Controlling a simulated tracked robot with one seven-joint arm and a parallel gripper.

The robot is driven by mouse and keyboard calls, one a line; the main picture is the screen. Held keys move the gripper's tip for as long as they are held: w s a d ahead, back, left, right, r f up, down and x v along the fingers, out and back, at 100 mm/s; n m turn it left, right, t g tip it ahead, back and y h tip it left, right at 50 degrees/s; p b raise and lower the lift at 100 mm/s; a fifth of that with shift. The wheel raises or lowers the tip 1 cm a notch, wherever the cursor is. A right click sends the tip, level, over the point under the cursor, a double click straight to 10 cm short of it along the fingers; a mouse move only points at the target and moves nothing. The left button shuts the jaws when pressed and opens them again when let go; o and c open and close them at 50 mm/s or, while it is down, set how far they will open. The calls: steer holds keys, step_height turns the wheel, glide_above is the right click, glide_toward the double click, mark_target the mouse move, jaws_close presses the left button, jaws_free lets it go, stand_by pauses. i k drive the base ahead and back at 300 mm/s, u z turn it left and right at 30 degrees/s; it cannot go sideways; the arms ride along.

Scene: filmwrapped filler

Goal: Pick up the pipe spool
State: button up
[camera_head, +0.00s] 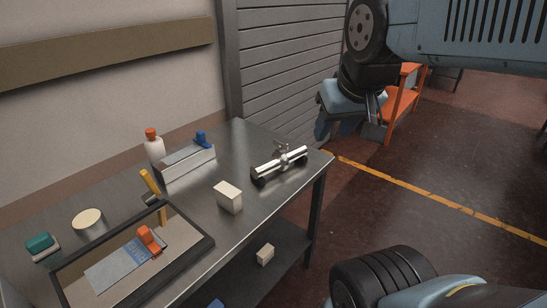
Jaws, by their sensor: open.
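The pipe spool (280,166) is a shiny metal tube with dark ends and a small upright branch at its middle. It lies near the right end of the steel table (205,236). My gripper (348,128) hangs from my blue arm at the upper right, beyond the table's right end. It is up and to the right of the spool in the picture, apart from it. Its jaws are open and nothing shows between them.
A white block (228,197), a metal box (185,163), a white bottle (154,147) and a black-framed tray (192,246) stand on the table. An orange cart (402,104) stands behind my gripper.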

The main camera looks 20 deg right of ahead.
mark_target(280, 160)
steer(key=z, duration=1.3)
steer(key=i, duration=0.1)
steer(key=u, duration=3.25)
steer(key=k, duration=1.15)
steer(key=z, duration=1.3)
steer(key=i, duration=1)
steer(key=z, duration=0.05)
